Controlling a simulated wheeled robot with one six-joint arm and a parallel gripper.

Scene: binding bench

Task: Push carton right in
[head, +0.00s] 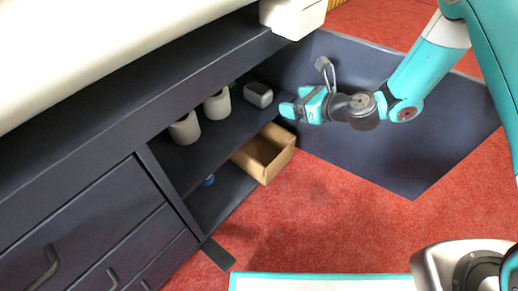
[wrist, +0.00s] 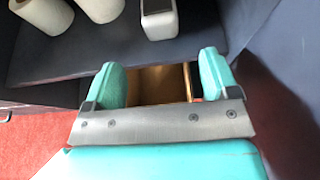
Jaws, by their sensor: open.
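The carton (head: 263,154) is an open-topped brown box on the lower shelf of the dark cabinet, at its right end. Its front sticks out past the shelf edge. My gripper (head: 291,108) is open and empty, above and to the right of the carton at about the height of the upper shelf. The rest of the carton is hidden by the gripper there.
The upper shelf (head: 205,150) holds two white cylinders (head: 217,105) (head: 185,128) and a grey-white block (head: 258,95). A blue item (head: 208,181) lies on the lower shelf. Red floor in front of the carton is clear.

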